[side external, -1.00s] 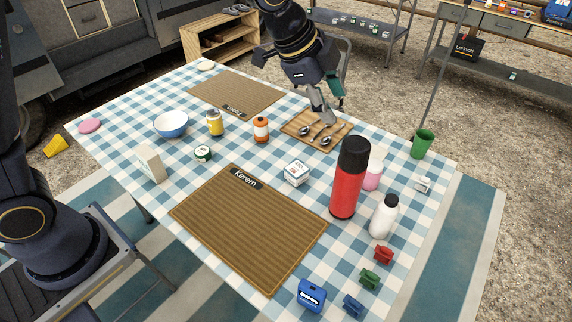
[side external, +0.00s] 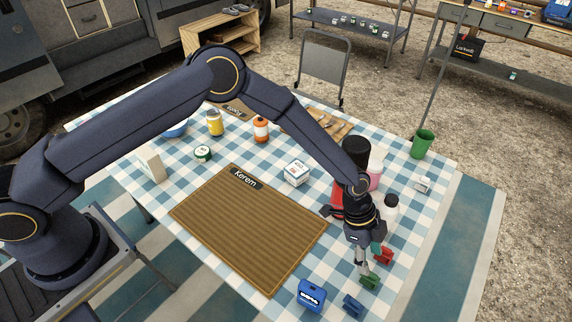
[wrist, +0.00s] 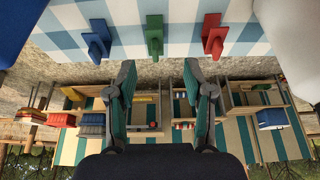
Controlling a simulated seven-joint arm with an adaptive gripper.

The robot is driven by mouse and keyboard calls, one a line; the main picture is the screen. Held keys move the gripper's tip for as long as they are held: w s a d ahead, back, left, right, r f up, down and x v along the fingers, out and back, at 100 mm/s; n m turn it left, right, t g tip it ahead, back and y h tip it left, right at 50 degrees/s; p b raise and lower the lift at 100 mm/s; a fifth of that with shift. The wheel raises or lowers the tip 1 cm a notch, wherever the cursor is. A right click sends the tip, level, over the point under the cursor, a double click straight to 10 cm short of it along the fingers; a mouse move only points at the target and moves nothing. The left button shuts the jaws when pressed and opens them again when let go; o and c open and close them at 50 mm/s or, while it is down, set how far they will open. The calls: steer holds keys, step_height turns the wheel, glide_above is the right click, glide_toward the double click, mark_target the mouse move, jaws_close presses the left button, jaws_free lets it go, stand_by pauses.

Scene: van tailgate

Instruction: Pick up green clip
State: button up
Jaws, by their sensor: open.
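The green clip (side external: 370,281) stands on the checkered tablecloth near the table's front right edge, between the red clip (side external: 383,255) and the blue clip (side external: 353,305). My gripper (side external: 369,262) is open and empty, pointing down just above the green clip; the side view does not clearly show whether they touch. In the wrist view the green clip (wrist: 154,36) lies ahead of my open fingers (wrist: 160,74), roughly centred between them. There the blue clip (wrist: 97,40) is to its left and the red clip (wrist: 212,36) to its right.
A blue box (side external: 311,295) sits left of the blue clip. A white bottle (side external: 389,205) and a red flask (side external: 338,200), partly hidden by my arm, stand behind the clips. A woven mat (side external: 250,230) lies to the left. The table edge is close by.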

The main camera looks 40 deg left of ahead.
mark_target(372, 273)
steer(key=x, duration=0.7)
steer(key=shift+s+d+r, duration=0.1)
steer(key=shift+s, duration=0.2)
steer(key=c, duration=0.9)
steer(key=shift+r, duration=0.1)
